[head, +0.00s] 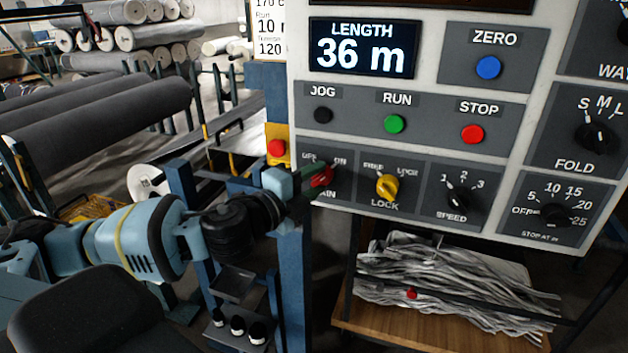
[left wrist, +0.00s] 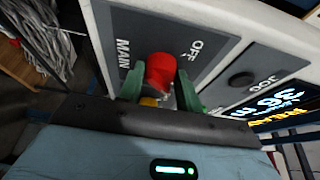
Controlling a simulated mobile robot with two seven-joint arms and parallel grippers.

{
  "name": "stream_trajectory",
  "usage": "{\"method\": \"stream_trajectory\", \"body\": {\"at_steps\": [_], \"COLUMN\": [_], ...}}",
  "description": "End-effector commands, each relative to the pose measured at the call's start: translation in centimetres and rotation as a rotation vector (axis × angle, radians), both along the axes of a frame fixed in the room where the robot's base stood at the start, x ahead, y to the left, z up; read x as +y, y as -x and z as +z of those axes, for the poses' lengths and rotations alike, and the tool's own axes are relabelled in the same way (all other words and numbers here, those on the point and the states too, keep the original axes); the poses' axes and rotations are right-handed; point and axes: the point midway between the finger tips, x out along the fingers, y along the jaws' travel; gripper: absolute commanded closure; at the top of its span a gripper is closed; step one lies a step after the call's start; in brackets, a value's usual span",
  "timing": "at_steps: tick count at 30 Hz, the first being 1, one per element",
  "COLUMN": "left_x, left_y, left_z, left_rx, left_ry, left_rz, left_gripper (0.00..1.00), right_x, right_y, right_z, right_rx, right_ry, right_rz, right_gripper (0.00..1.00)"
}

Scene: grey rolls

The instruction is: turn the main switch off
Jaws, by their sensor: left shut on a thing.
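The main switch is a red knob (head: 322,176) at the lower left of the grey control panel (head: 425,210), under the jog button. Its plate reads OFF, ON and MAIN, partly hidden by my gripper in the head view. My left gripper (head: 312,180) reaches in from the left and is shut on the red knob. In the left wrist view the red knob (left wrist: 160,72) sits between the two green fingers (left wrist: 158,92), with MAIN to its left and OFF to its upper right. Which way the knob points is hard to tell. My right gripper is not in view.
The yellow lock knob (head: 387,187) is just right of the switch, then the speed knob (head: 458,198). Above are jog (head: 323,115), green run (head: 395,124) and red stop (head: 472,134) buttons. A red emergency button (head: 277,148) sits close left, on a blue post (head: 290,290).

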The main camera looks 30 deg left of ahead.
Motion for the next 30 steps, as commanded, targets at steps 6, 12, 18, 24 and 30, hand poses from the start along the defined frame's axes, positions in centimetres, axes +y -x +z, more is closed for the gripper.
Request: {"method": "stream_trajectory", "body": {"at_steps": [6, 12, 18, 24, 30], "left_x": [0.0, 0.0, 0.0, 0.0, 0.0], "left_y": [0.0, 0.0, 0.0, -0.1, -0.1], "left_z": [0.0, -0.1, -0.3, -0.6, -0.8], "left_rx": [0.000, -0.006, -0.027, -0.064, -0.109], "left_ry": [0.001, 0.028, 0.125, 0.288, 0.477], "left_rz": [0.001, 0.001, 0.001, 0.003, 0.006], "left_gripper": [0.88, 0.88, 0.88, 0.88, 0.88], "right_x": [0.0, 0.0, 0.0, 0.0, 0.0], "right_y": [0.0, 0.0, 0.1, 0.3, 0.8], "right_z": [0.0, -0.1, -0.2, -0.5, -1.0], "right_rx": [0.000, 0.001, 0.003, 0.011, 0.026], "right_ry": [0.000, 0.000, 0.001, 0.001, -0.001], "right_rz": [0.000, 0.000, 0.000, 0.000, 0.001], "right_gripper": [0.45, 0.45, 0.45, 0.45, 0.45]}}
